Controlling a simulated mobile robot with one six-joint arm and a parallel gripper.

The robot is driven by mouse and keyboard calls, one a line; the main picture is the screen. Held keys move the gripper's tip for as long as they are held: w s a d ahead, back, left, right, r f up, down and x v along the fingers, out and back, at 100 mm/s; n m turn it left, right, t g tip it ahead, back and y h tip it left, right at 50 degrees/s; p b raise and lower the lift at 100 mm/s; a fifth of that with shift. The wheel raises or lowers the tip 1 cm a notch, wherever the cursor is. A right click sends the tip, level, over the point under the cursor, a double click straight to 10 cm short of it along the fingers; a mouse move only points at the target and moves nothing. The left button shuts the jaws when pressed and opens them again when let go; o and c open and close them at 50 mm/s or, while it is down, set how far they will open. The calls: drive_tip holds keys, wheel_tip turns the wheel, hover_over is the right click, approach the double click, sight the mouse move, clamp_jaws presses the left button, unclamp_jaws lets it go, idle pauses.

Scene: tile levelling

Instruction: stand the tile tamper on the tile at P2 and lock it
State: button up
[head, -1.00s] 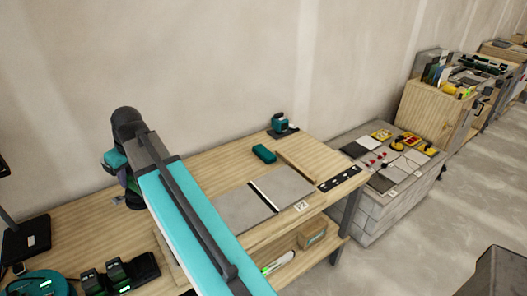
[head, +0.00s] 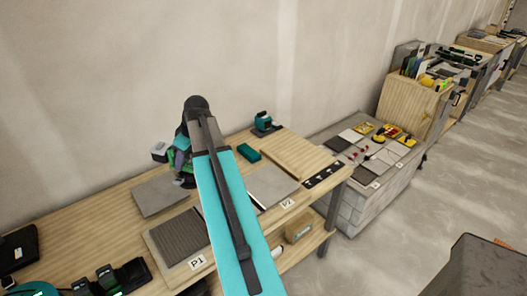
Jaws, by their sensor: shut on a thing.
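The smooth grey tile at P2 (head: 270,186) lies on the wooden bench, with the P2 label (head: 288,203) at its front edge. My arm covers part of its left side. My gripper (head: 181,164) is at the far end of the arm, left of that tile and above the bench. It is shut on a green and dark tool, which I take to be the tile tamper (head: 186,181). A dark round foot shows low on it. The arm and wrist hide much of the tool, and its lock cannot be made out.
A ribbed grey tile (head: 180,237) lies at P1, with a plain grey tile (head: 160,195) behind it. A teal block (head: 248,152), a teal tool on a black base (head: 264,124) and a pale board (head: 295,157) stand beyond P2. Chargers (head: 108,281) are at front left.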

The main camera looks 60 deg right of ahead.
drive_tip(key=s+d+f+n+p, duration=0.1)
drive_tip(key=s+d+p, duration=0.1)
drive_tip(key=s+d, duration=0.8)
drive_tip(key=s+d+f+n+p, duration=0.1)
drive_tip(key=s+d+f, duration=0.1)
drive_tip(key=s+d, duration=0.7)
drive_tip(key=d, duration=0.4)
drive_tip(key=shift+s+y+p, duration=0.35)
drive_tip(key=shift+s+y, duration=0.05)
drive_tip(key=shift+f, duration=0.2)
wheel_tip(320, 180, down, 6)
drive_tip(key=b, duration=0.2)
drive_tip(key=shift+f+b, duration=0.8)
drive_tip(key=shift+b, duration=0.3)
idle(3.0)
drive_tip(key=o, duration=1.2)
drive_tip(key=shift+s, duration=0.1)
